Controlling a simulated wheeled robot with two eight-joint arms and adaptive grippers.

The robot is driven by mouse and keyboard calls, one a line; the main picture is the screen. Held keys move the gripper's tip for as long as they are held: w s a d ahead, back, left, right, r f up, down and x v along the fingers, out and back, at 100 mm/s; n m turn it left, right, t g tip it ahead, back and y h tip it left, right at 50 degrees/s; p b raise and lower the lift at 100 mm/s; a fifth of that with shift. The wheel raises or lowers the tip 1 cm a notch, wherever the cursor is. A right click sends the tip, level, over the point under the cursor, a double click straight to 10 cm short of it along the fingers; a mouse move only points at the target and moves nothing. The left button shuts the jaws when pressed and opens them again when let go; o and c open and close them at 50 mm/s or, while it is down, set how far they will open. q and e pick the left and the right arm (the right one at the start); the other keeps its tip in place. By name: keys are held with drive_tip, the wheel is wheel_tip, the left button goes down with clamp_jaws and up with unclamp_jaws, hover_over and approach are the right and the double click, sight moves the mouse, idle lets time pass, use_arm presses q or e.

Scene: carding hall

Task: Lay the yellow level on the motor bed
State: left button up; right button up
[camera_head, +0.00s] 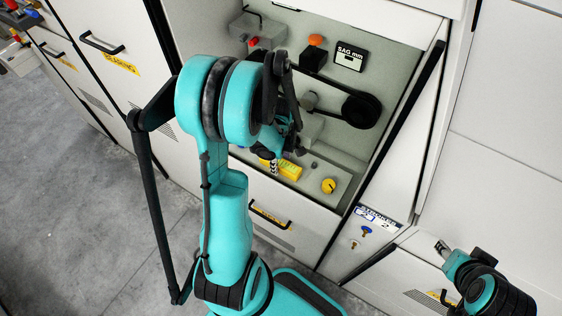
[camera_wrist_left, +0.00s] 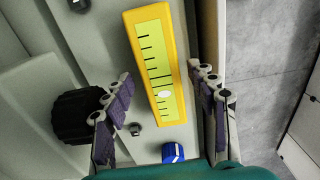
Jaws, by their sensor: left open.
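The yellow level (camera_wrist_left: 157,70) has a graduated yellow-green face and a white round spot. It also shows in the head view (camera_head: 290,171), low in the open machine bay and partly hidden by my arm. My left gripper (camera_wrist_left: 166,82) is open, its two fingers on either side of the level with visible gaps to it. In the head view the left gripper (camera_head: 287,128) is largely hidden behind its own arm. My right gripper (camera_head: 445,248) is at the lower right, away from the level; its jaws are unclear. I cannot tell which surface is the motor bed.
The bay holds a black belt drive (camera_head: 360,108), a "SAG mm" gauge (camera_head: 350,56), an orange-topped part (camera_head: 316,41) and a yellow knob (camera_head: 329,186). A blue part (camera_wrist_left: 173,152) is close to the left fingers. Cabinet walls enclose the bay; grey floor (camera_head: 80,220) is clear at left.

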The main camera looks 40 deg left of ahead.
sight(281, 163)
use_arm(q)
wheel_tip(281, 163, up, 11)
drive_tip(key=p, duration=0.3)
drive_tip(key=s+d+r+m+t, duration=0.2)
drive_tip(key=d+r+m, duration=0.3)
drive_tip(key=d+m, duration=0.3)
drive_tip(key=s+d+r+m+t, duration=0.3)
drive_tip(key=d+r+m+t, duration=0.2)
drive_tip(key=d+m, duration=0.3)
drive_tip(key=m, duration=0.3)
drive_tip(key=shift+s+d+r, duration=0.15)
drive_tip(key=shift+d+r, duration=0.05)
drive_tip(key=shift+r, duration=0.05)
drive_tip(key=shift+f+b, duration=0.1)
drive_tip(key=shift+b, duration=0.2)
wheel_tip(281, 163, down, 11)
drive_tip(key=b, duration=1.1)
drive_tip(key=shift+f, duration=0.15)
